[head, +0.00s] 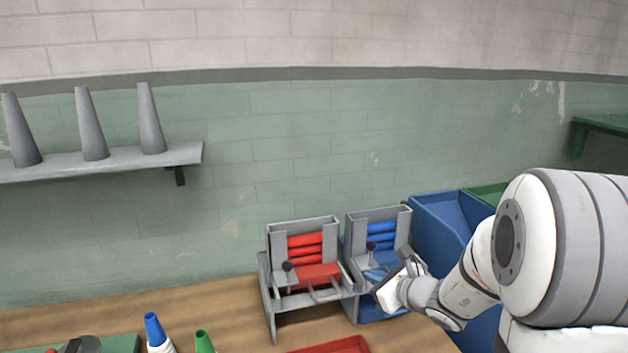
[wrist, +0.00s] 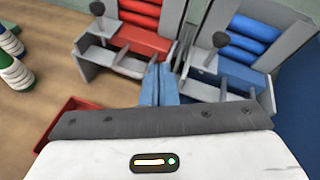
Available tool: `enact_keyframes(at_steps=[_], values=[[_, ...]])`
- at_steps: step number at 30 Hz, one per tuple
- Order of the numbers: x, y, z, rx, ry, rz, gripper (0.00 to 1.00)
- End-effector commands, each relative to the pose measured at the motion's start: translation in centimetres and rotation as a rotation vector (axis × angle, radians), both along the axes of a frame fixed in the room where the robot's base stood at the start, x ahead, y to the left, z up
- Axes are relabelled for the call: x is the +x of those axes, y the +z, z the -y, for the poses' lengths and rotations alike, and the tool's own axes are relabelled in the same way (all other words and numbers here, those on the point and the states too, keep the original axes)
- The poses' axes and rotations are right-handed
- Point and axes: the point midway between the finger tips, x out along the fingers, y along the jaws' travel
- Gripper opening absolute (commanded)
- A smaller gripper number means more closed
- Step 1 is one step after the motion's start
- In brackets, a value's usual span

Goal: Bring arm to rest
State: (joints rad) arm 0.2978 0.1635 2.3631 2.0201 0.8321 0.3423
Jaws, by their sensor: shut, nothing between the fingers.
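My gripper (head: 392,286) is in front of the blue-roll frame (head: 349,240) at the right end of the wooden table. In the wrist view its two bluish fingers (wrist: 159,84) are together, with nothing seen between them. They point toward the gap between the red-roll frame (wrist: 82,66) and the blue-roll frame (wrist: 268,98). My arm reaches in from the right of the head view. The gripper's body partly hides the blue-roll frame's lower front.
A red tray (head: 335,346) lies at the table's front. A blue bin (head: 440,225) stands right of the frames. Blue-topped (head: 154,330) and green-topped (head: 204,342) cones stand at left. A wall shelf (head: 110,163) holds grey cones. The table's left middle is clear.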

Motion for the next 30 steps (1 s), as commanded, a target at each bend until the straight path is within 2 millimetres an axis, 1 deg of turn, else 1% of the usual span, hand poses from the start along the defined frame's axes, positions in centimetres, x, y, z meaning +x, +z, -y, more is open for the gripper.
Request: enact_keyframes(at_steps=[1,3,5,6,8,9,11,12,14,15,17,18,21,24,27,30], values=[[-1.4,1.0,-2.0,-0.082,0.112,0.027,0.0],[-3.7,1.6,-4.4,-0.202,0.271,0.059,0.0],[-5.7,1.9,-6.2,-0.307,0.405,0.086,0.0],[-7.1,2.0,-7.1,-0.377,0.492,0.105,0.0],[-9.3,2.1,-8.2,-0.485,0.624,0.133,0.0],[-10.8,2.0,-8.7,-0.556,0.708,0.151,0.0],[-12.9,1.9,-9.2,-0.667,0.834,0.179,0.0],[-14.3,1.8,-9.4,-0.742,0.917,0.197,0.0],[-16.4,1.6,-9.3,-0.856,1.039,0.221,0.0],[-17.6,1.4,-9.1,-0.934,1.119,0.237,0.0],[-19.4,1.2,-8.5,-1.05,1.236,0.258,0.0],[-20.5,1.1,-7.9,-1.13,1.314,0.271,0.0],[-22.8,1.0,-6.1,-1.323,1.494,0.293,0.0],[-24.3,1.3,-4.1,-1.494,1.644,0.301,0.0],[-25.2,1.6,-2.5,-1.624,1.751,0.298,0.0],[-25.6,1.9,-1.4,-1.702,1.816,0.291,0.0]])
